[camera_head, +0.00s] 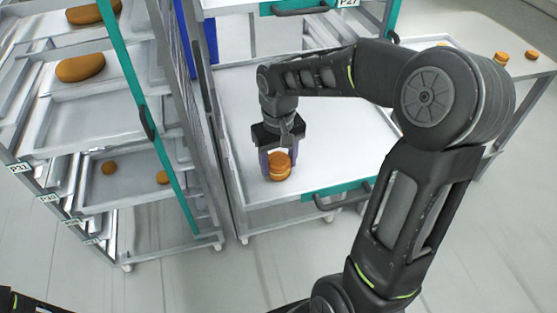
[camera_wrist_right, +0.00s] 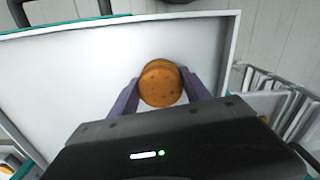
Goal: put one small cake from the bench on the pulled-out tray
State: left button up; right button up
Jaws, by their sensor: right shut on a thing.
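A small round orange-brown cake (camera_head: 279,167) is between the fingers of my right gripper (camera_head: 278,160), over the front part of the pulled-out tray (camera_head: 235,100). The right wrist view shows the same cake (camera_wrist_right: 161,84) held between the two purple-grey fingertips (camera_wrist_right: 160,95), with the white tray (camera_wrist_right: 70,70) behind it. I cannot tell whether the cake touches the tray. The rest of the tray looks empty. More small cakes (camera_head: 501,58) stand on the bench (camera_head: 455,50) at the top right. At the lower left edge, a dark part of my left arm shows, but not its gripper.
A rack (camera_head: 130,90) on the left holds trays with loaves (camera_head: 80,67) and small round cakes (camera_head: 109,167). The tray has a raised rim and a teal front with a dark handle (camera_head: 340,196). Another teal-fronted tray (camera_head: 300,8) sits above it. Floor in front is clear.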

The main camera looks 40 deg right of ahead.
aim_at(279, 160)
jog(key=o, duration=0.4)
jog(key=shift+f, duration=0.15)
jog(key=o, duration=0.5)
jog(key=shift+c, duration=0.2)
notch_tip(279, 160, up, 12)
jog(key=shift+r+b, duration=0.2)
jog(key=shift+b, duration=0.1)
